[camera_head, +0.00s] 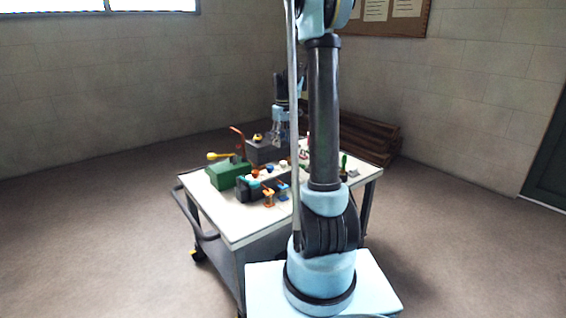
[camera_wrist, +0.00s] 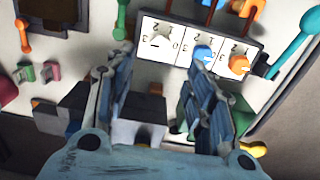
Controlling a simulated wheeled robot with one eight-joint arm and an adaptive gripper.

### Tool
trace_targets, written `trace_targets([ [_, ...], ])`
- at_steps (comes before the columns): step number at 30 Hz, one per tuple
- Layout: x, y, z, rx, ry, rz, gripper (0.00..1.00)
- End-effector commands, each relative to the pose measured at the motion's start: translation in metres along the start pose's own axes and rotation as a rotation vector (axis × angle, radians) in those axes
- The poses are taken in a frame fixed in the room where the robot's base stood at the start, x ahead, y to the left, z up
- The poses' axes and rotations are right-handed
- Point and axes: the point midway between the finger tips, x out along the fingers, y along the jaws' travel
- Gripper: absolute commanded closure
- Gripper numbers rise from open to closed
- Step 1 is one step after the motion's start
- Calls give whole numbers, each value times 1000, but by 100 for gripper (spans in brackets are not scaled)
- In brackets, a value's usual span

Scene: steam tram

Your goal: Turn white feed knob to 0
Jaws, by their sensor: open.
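The white feed knob (camera_wrist: 160,41) sits on a white dial panel with printed numbers in the wrist view. The direction it points is too small to tell. A blue knob (camera_wrist: 203,53) and an orange knob (camera_wrist: 239,64) sit to its right on the same strip. My gripper (camera_wrist: 160,57) is open and empty, with its fingers spread to either side of the white knob in the picture. I cannot tell how far the fingertips are above the panel. In the head view my gripper (camera_head: 279,142) hangs over the far part of the cart.
The white-topped cart (camera_head: 238,222) carries a green box (camera_head: 229,176) with a yellow-ended lever and several small coloured controls. In the wrist view a turquoise lever (camera_wrist: 292,48) stands right of the dials. Wooden planks (camera_head: 362,138) lie behind the cart. The floor at left is clear.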

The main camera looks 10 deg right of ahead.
Motion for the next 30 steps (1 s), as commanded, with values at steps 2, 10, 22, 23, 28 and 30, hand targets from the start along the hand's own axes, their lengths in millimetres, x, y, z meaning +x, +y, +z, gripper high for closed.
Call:
trace_targets([
  [2,15,0,0,0,0,0,51],
  [10,61,0,0,0,0,0,51],
  [22,100,0,0,0,0,0,51],
  [23,101,0,0,0,0,0,51],
  [28,102,0,0,0,0,0,51],
  [30,102,0,0,0,0,0,51],
])
